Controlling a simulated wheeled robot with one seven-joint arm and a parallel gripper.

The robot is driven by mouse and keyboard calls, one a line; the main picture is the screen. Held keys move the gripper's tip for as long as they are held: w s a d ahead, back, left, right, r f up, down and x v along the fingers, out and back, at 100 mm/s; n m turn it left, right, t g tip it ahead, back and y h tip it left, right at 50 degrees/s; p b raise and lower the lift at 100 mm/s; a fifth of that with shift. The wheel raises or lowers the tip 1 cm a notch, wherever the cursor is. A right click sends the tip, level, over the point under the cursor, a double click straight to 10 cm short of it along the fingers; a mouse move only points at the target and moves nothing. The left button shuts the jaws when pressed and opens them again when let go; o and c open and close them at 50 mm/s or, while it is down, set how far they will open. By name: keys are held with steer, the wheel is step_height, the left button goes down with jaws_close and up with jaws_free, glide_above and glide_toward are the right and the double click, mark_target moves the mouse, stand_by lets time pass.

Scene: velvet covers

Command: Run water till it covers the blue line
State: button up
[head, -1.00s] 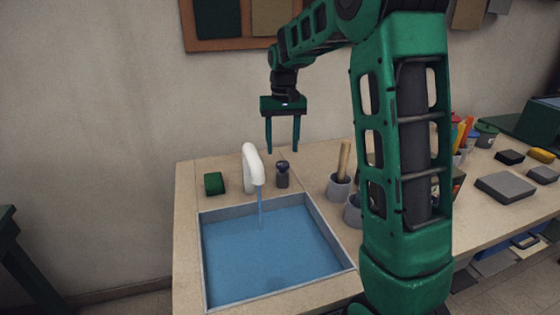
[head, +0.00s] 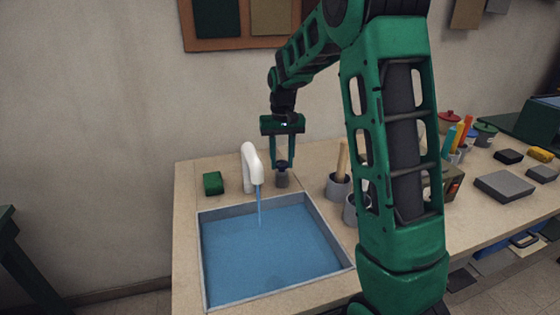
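The white tap (head: 251,165) stands at the back edge of the sink, and a thin stream of water (head: 259,205) falls from its spout. The grey-walled sink (head: 333,240) holds a broad sheet of blue water (head: 265,255). No blue line can be made out on the walls I see. A small grey post with a dark knob (head: 282,179) stands right of the tap.
A green block (head: 213,183) lies left of the tap. Grey pots (head: 339,188), one with a wooden handle, stand right of the sink. My arm hides part of the counter (head: 325,155). Further right are colored tools and grey blocks (head: 505,186).

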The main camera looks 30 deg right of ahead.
mark_target(282, 163)
steer(key=shift+n, duration=2)
steer(key=o, duration=1.1)
steer(key=shift+r, duration=0.1)
step_height(282, 163, up, 11)
steer(key=shift+w+f, duration=0.1)
steer(key=shift+f, duration=0.1)
